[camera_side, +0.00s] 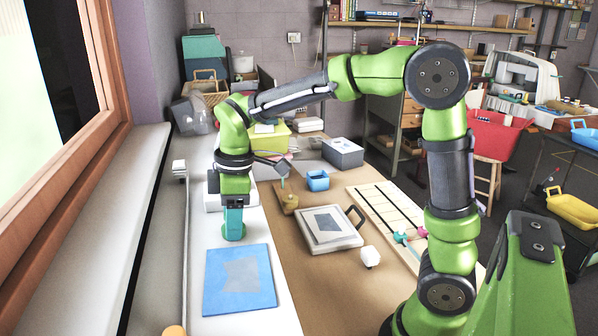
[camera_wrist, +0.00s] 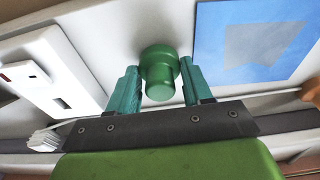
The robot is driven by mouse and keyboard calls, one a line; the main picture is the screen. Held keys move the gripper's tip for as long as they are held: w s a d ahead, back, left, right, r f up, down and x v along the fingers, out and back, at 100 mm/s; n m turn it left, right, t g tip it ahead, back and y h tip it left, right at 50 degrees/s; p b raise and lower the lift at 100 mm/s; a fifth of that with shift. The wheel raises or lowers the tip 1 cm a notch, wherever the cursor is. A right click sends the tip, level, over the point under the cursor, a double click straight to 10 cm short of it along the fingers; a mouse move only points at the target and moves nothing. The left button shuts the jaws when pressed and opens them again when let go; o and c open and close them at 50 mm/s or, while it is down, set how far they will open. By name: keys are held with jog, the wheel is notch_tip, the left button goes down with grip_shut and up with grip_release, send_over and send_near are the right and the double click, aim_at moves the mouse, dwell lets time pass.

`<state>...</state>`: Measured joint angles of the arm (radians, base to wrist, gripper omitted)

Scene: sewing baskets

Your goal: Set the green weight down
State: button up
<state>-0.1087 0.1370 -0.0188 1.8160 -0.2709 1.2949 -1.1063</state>
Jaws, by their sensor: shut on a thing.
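The green weight (camera_wrist: 159,67) is a stepped cylinder, wide at its far end and narrower near me. In the wrist view my gripper (camera_wrist: 160,84) has its two teal fingers on either side of the weight's narrow part, shut on it. In the side view my gripper (camera_side: 234,212) points straight down over the white surface, and the lower part of the weight (camera_side: 233,234) shows below the fingers. The weight is upright and at or very near the white surface; I cannot tell whether it touches.
A blue square mat (camera_side: 222,293) with a grey patch lies in front of my gripper, also seen in the wrist view (camera_wrist: 230,66). A white device (camera_wrist: 40,75) is close on the other side. A tray with a handle (camera_side: 328,240) and a blue basket (camera_side: 317,181) stand to the right.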

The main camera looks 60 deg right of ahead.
jog(key=shift+f, duration=0.15)
jog(key=o, duration=1.2)
jog(key=r, duration=0.7)
jog(key=s+d+r, duration=0.1)
jog(key=r, duration=0.3)
jog(key=s+f+m+t, duration=0.2)
jog(key=s+m, duration=0.2)
jog(key=s+f+m+t, duration=0.2)
jog(key=s+m, duration=0.2)
jog(key=s, duration=0.1)
jog(key=s+f+m+t+y, duration=0.1)
jog(key=s+f+m+t, duration=0.1)
jog(key=s+m, duration=0.2)
jog(key=shift+s+d+f+m, duration=0.2)
jog(key=shift+s+d+m, duration=0.2)
jog(key=shift+m, duration=0.2)
